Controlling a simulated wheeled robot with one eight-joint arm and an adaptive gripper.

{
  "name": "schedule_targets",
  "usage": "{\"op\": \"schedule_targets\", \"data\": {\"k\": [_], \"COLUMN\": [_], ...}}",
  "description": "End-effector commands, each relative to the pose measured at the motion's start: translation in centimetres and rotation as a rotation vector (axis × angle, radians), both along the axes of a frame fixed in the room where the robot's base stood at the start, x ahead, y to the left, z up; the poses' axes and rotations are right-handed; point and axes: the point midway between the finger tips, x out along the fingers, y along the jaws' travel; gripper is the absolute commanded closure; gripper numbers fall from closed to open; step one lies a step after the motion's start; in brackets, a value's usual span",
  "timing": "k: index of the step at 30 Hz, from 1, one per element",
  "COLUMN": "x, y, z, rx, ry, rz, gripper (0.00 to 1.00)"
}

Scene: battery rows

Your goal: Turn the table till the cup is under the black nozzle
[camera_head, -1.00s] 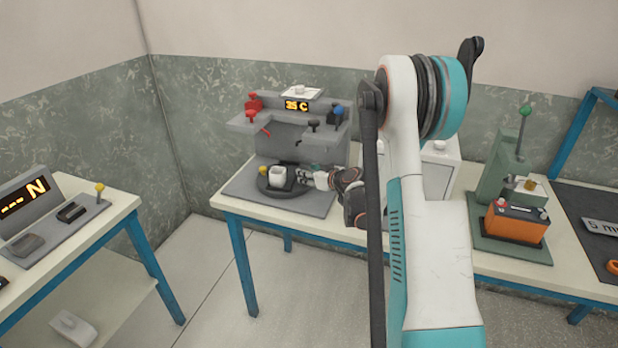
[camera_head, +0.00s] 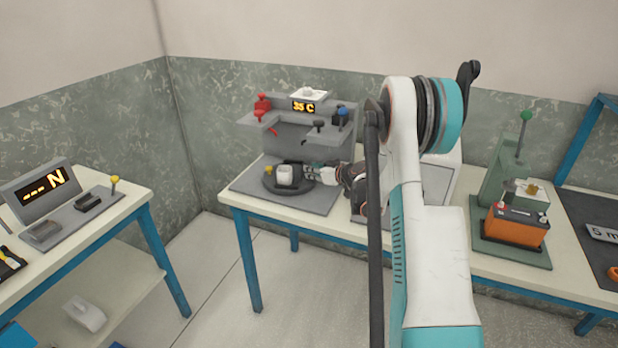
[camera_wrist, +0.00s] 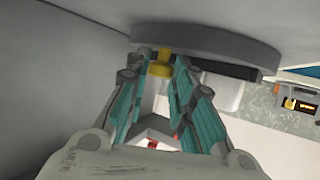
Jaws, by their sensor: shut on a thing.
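The dark round turntable (camera_head: 297,190) sits on a grey mat in front of the grey dispenser. A white cup (camera_head: 285,175) stands upright on it, left of the black nozzle (camera_head: 318,126). A yellow knob (camera_head: 268,170) shows on the turntable's left side. The exact contact is hard to see.
The dispenser (camera_head: 290,135) also has red parts (camera_head: 262,103) at left and a blue-topped one (camera_head: 343,113) at right. An orange battery (camera_head: 513,225) stands on a green stand at right. A force display (camera_head: 45,188) is on the left table. Floor is clear between tables.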

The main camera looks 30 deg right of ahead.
Motion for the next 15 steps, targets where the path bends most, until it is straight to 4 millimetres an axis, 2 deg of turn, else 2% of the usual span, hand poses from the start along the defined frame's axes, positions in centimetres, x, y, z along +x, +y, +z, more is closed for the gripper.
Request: {"op": "schedule_targets", "data": {"k": [1,3,15], "x": [0.41,0.76,1.00], "y": [-1.05,-1.32,-1.41], "z": [-0.03,-0.04,0.01], "rx": [0.001,0.000,-0.001], "ry": [0.001,0.002,-0.001], "rz": [0.022,0.068,0.129], "gripper": [1.00,1.00,1.00]}}
